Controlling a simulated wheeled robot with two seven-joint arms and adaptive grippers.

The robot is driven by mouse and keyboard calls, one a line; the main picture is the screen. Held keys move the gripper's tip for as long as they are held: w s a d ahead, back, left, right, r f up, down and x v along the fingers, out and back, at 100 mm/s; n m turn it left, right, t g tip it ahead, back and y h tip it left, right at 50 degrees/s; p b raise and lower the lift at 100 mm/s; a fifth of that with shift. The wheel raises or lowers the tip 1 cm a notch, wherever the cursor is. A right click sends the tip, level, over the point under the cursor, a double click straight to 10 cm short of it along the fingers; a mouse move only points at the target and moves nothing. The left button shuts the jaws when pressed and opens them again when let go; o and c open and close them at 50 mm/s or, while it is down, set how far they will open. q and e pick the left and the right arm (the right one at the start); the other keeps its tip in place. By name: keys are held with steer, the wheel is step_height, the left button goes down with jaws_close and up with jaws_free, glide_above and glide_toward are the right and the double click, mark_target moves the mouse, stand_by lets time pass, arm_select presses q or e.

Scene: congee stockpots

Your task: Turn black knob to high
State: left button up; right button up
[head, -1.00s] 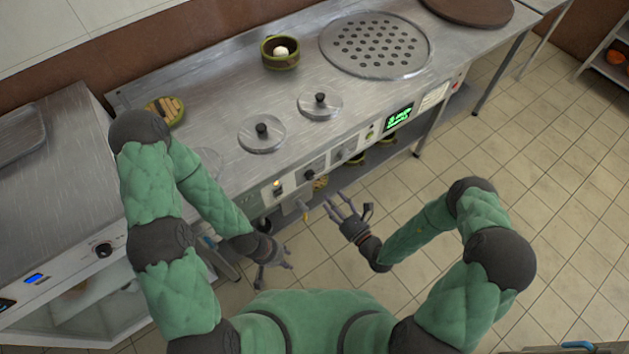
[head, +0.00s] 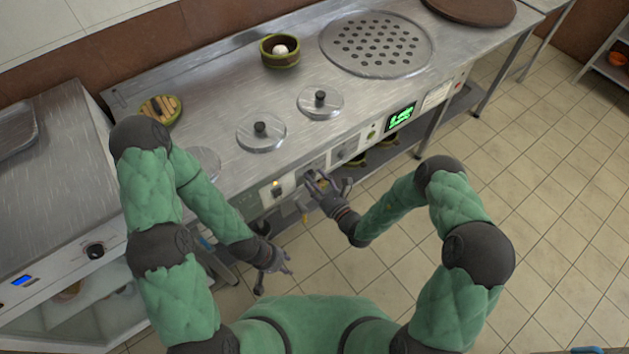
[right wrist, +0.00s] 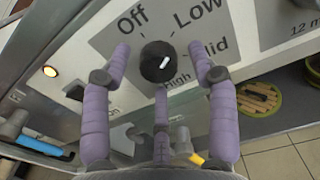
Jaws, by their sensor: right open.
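The black knob (right wrist: 158,62) sits on a grey dial plate marked Off, Low, Mid and High in the right wrist view. Its short white mark slants up and to the right, roughly toward the Low–Mid side. My right gripper (right wrist: 160,50) is open, with fingers on the left and right of the knob and a third finger below it. I cannot tell if any finger touches it. In the head view my right gripper (head: 318,186) is at the front panel and largely covers the knob. My left gripper (head: 274,266) hangs open and empty below the counter front.
The steel front panel has a lit orange lamp (right wrist: 50,71), a second knob (head: 345,150) and a green display (head: 401,117). A yellow-tipped valve (right wrist: 190,157) juts out below the knob. Lidded pots (head: 261,132) sit in the counter above.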

steer(key=c, duration=1.1)
